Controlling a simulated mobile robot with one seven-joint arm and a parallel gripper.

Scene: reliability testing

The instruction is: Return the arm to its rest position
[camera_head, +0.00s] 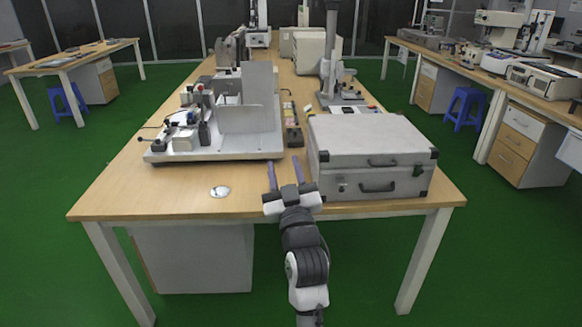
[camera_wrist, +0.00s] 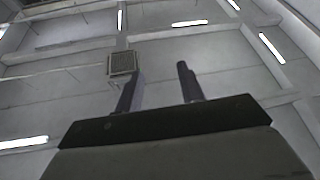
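My gripper (camera_head: 284,174) is at the near edge of the wooden table (camera_head: 165,205) in the head view, just left of the grey case. Its two dark fingers point away over the table and stand apart, with nothing between them. In the wrist view the gripper's fingers (camera_wrist: 157,92) are also spread and empty, seen against the ceiling. My arm reaches up to it from the bottom of the head view.
A grey hard case (camera_head: 368,152) stands close to the right of my gripper. A white bench device (camera_head: 235,125) stands farther back on the left. A small round disc (camera_head: 220,191) lies on the bare front left tabletop. Green floor (camera_head: 500,265) is clear at right.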

